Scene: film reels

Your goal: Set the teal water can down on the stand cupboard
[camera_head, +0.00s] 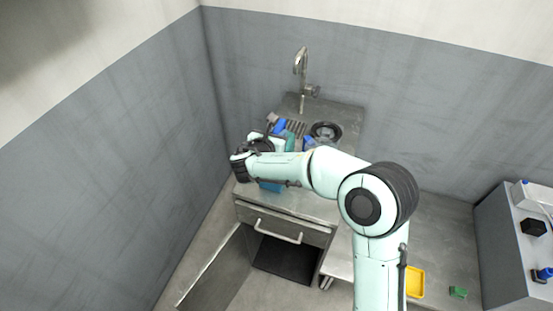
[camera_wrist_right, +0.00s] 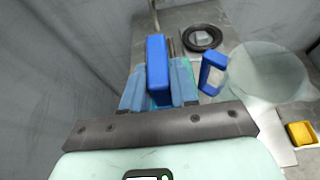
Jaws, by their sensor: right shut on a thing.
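My right gripper (camera_head: 262,146) is over the left part of the steel stand cupboard (camera_head: 285,219). In the right wrist view its blue fingers (camera_wrist_right: 157,92) are closed around a tall blue part (camera_wrist_right: 157,62) with teal edges behind it, which I take to be the teal water can. In the head view a bit of teal (camera_head: 291,142) shows beside the gripper. My arm hides most of the can, and I cannot tell whether its base touches the cupboard top. My left gripper is not in view.
A blue-handled object (camera_wrist_right: 213,72) stands close to the right of the held can. A black round item (camera_head: 326,131) and a tap (camera_head: 302,75) are at the back. A yellow tray (camera_head: 415,281) lies at lower right.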

